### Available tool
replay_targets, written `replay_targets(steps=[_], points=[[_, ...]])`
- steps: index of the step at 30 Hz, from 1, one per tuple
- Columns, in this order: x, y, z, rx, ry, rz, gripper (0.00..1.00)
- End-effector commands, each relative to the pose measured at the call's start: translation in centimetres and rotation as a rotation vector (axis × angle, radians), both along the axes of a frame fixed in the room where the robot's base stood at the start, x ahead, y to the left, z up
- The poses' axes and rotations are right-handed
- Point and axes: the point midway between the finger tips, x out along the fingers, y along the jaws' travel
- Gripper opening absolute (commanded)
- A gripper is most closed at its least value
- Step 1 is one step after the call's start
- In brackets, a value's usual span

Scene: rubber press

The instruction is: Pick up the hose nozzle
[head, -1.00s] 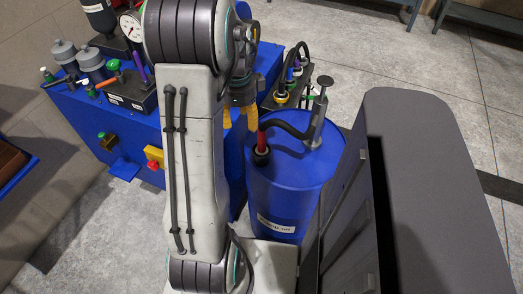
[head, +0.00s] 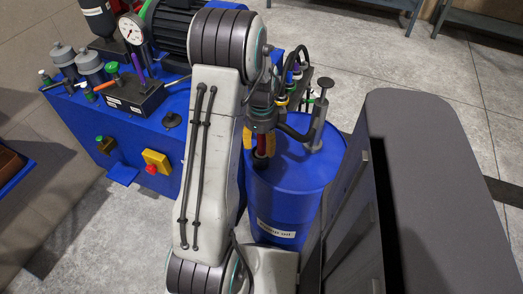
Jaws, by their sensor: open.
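The hose nozzle (head: 261,146) is red and stands upright in a black collar on top of a blue drum (head: 290,205). A black hose (head: 293,133) runs from it towards the grey hand pump (head: 318,125) on the same drum. My gripper (head: 259,150) points down over the nozzle with its yellow fingers open. One finger is to the left of the nozzle and the other to its right. I cannot tell whether either finger touches it. The gripper hides the top of the nozzle.
A dark grey cabinet (head: 435,170) stands close to the right of the drum. A blue machine (head: 180,130) with a gauge (head: 132,28), a motor and a red button (head: 151,169) is at the left. Open floor lies behind the drum and cabinet.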

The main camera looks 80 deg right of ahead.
Motion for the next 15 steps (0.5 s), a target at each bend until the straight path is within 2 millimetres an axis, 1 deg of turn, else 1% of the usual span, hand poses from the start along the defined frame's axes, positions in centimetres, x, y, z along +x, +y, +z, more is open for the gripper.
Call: replay_targets(steps=[1,3,11,12,15], points=[[0.01,0.04,-0.49,0.002,0.0,0.0,0.53],[0.01,0.0,-0.77,0.0,0.0,0.001,0.53],[0.02,-0.01,-0.91,-0.001,0.0,0.001,0.53],[0.02,-0.01,-0.91,-0.001,0.0,0.001,0.56],[0.02,-0.01,-0.91,-0.001,0.0,0.001,0.47]])
